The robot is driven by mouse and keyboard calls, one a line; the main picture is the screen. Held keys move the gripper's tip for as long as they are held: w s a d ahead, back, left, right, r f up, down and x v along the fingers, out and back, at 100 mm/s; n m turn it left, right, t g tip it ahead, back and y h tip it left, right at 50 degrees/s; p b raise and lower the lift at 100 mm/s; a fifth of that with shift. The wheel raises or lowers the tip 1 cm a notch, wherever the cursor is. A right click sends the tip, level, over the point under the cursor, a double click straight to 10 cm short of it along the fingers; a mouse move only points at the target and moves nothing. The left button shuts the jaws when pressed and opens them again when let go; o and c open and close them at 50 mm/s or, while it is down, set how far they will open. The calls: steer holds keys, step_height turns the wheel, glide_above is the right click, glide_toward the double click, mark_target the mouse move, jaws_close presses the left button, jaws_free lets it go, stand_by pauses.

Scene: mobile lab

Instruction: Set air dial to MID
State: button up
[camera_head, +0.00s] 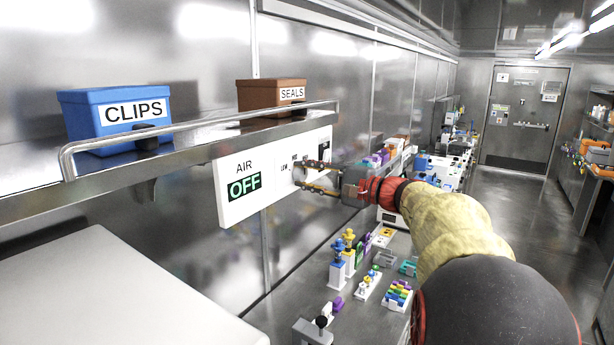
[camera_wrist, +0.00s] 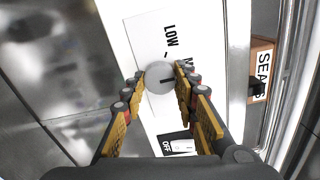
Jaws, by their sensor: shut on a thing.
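The white AIR panel (camera_head: 240,208) is fixed to the wall under the shelf, and its display (camera_head: 244,186) reads OFF in green. The air dial is a round grey knob (camera_wrist: 160,77) with a dark pointer line, seen in the wrist view. LOW and part of another label are printed beside it. My gripper (camera_head: 299,175) reaches the panel from the right, with a finger on either side of the knob. It is shut on the dial, which the fingers mostly hide in the head view.
A shelf with a metal rail (camera_head: 200,131) juts out above the panel, holding a blue CLIPS box (camera_head: 110,95) and a brown SEALS box (camera_head: 262,94). Below is a bench with several small colourful parts (camera_head: 345,255). The aisle floor (camera_head: 510,205) at right is clear.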

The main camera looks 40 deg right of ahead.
steer(key=o, duration=1.2)
steer(key=shift+c, duration=0.2)
steer(key=v, duration=1.2)
steer(key=shift+d+f, duration=0.1)
